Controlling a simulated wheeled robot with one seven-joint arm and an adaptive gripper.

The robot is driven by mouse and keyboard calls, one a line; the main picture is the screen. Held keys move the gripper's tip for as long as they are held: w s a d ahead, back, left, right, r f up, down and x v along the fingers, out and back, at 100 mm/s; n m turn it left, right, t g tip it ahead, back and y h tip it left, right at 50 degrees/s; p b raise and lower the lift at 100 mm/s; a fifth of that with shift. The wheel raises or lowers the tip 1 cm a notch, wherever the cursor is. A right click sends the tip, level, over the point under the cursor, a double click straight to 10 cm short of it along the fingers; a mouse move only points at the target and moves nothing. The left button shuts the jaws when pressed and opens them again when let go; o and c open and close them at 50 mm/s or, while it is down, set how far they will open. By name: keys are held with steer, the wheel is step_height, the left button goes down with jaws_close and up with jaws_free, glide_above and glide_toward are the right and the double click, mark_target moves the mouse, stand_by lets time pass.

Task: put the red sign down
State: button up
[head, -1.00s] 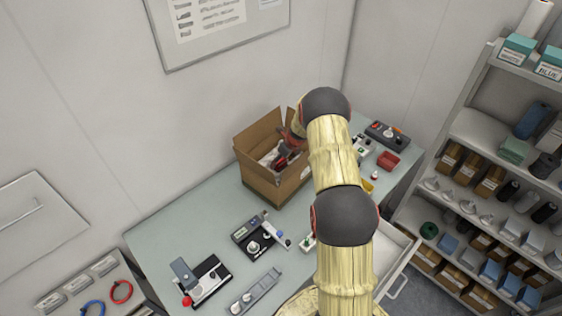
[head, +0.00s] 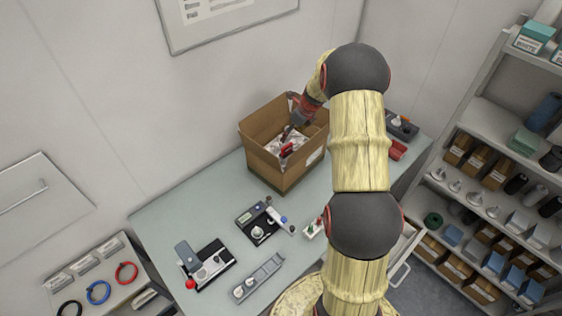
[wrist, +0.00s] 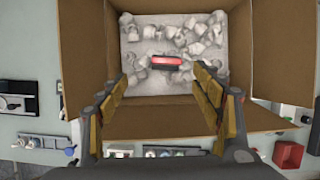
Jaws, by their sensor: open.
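The red sign (wrist: 166,61) lies in the cardboard box (head: 262,172), on the pale crumpled pieces at its bottom. In the head view the red sign (head: 287,149) shows inside the box, just below my gripper. My gripper (wrist: 168,78) is open, with its two fingers spread left and right of the sign and apart from it. In the head view my gripper (head: 293,131) reaches down into the box from the upper right. Nothing is between the fingers at their tips.
The box stands open on the pale green table (head: 170,215), with its walls around my gripper. Small devices (head: 262,222) stand in front of it. A red bin (wrist: 288,154) is to the right. A shelf unit (head: 480,130) stands at far right.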

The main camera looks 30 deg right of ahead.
steer(key=s+a+r+n, duration=0.6)
steer(key=a+r+n, duration=0.2)
steer(key=a+r, duration=0.35)
steer(key=s+a+r+n, duration=0.6)
steer(key=a+r+n, duration=0.2)
steer(key=a+r, duration=0.35)
steer(key=s+a+r+n, duration=0.1)
steer(key=s+a+n, duration=0.2)
steer(key=s+n, duration=0.2)
steer(key=s+a+r+n, duration=0.2)
steer(key=s+n, duration=0.4)
steer(key=s, duration=0.4)
steer(key=s+a+r+n+t, duration=0.1)
steer(key=s+a+n, duration=0.4)
steer(key=s, duration=0.3)
steer(key=shift+s+r+n+h, duration=0.3)
steer(key=shift+s+r+n, duration=0.05)
steer(key=shift+n, duration=0.25)
